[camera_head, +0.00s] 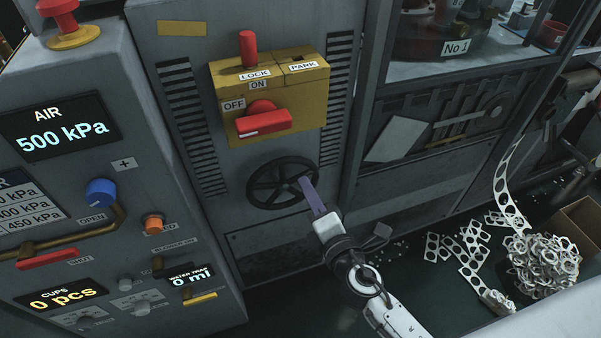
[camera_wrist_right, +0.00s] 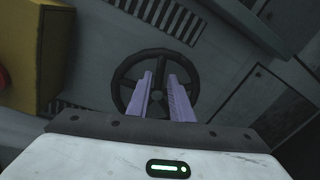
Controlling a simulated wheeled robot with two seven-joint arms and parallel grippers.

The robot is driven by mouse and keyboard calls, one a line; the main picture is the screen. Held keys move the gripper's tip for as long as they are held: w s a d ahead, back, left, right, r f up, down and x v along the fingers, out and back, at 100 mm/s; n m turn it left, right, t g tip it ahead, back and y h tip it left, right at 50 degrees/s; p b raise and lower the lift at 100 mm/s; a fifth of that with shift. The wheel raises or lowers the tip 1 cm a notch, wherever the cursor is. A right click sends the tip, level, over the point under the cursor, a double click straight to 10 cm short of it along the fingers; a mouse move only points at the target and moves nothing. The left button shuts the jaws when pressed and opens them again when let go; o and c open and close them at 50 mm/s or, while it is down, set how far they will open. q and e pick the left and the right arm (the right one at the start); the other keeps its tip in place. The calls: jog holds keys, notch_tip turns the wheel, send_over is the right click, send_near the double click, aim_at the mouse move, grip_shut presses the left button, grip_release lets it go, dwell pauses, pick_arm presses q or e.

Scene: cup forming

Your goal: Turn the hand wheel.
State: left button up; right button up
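The black spoked hand wheel (camera_head: 281,183) is mounted on the grey machine front, below the yellow lock box. My right gripper (camera_head: 305,181) comes in from the lower right, and its purple fingers overlap the right side of the wheel. In the right wrist view the same wheel (camera_wrist_right: 155,53) lies straight ahead. The two fingers of my right gripper (camera_wrist_right: 160,75) are apart there, with the wheel's middle showing between them. The gripper is open, and I cannot tell whether the fingers touch the wheel. My left gripper is not in view.
The yellow box (camera_head: 310,90) with red handles juts out above the wheel. A control panel (camera_head: 140,185) with displays and knobs stands to the left. Punched scrap strips and rings (camera_head: 541,264) lie at the lower right. The machine front around the wheel is clear.

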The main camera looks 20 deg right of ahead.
aim_at(301, 174)
jog(key=w, duration=0.6)
jog(key=shift+a+f, duration=0.15)
jog(key=shift+f, duration=0.25)
grip_shut()
